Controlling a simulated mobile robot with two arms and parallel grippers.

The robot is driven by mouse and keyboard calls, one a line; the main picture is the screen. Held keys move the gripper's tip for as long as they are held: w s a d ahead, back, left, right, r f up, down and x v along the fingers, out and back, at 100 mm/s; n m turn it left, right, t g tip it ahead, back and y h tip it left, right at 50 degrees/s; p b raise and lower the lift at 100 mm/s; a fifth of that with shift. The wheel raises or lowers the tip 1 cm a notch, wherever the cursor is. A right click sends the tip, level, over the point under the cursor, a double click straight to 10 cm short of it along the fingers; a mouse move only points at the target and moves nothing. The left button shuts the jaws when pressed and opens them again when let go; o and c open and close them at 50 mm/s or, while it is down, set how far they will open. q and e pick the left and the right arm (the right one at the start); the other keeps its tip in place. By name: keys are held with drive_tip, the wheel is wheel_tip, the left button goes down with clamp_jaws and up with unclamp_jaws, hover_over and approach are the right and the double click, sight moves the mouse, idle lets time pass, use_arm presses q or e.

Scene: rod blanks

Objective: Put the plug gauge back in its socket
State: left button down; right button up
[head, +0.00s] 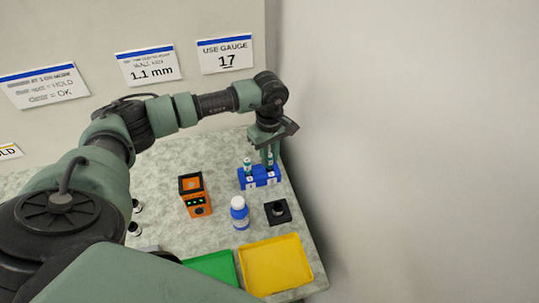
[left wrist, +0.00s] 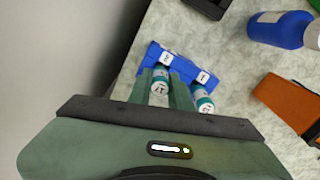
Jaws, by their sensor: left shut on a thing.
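The blue socket block (head: 259,179) stands near the right end of the table. It also shows in the left wrist view (left wrist: 154,54), with sockets marked 2 and 1. My left gripper (head: 268,163) points down over the block's right part in the head view, shut on a plug gauge (left wrist: 160,88) whose label reads 17. This gauge is upright, in line with the socket marked 2; how deep its lower end sits is hidden. A second, teal-banded gauge (head: 248,166) stands in the socket marked 1, just outside the fingers. My right gripper is not in view.
An orange device (head: 194,194) with green lights, a blue bottle (head: 239,213) and a black holder (head: 278,212) stand in front of the block. A yellow tray (head: 275,264) and a green tray (head: 214,267) lie nearer. A wall sign (head: 226,54) reads "USE GAUGE 17".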

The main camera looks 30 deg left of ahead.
use_arm(q)
drive_tip(key=shift+f, duration=0.15)
drive_tip(key=c, duration=1.3)
unclamp_jaws()
drive_tip(key=shift+r, duration=0.25)
drive_tip(key=shift+w+r, duration=0.1)
drive_tip(key=shift+r, duration=0.25)
wheel_tip(320, 180, up, 11)
drive_tip(key=b, duration=0.3)
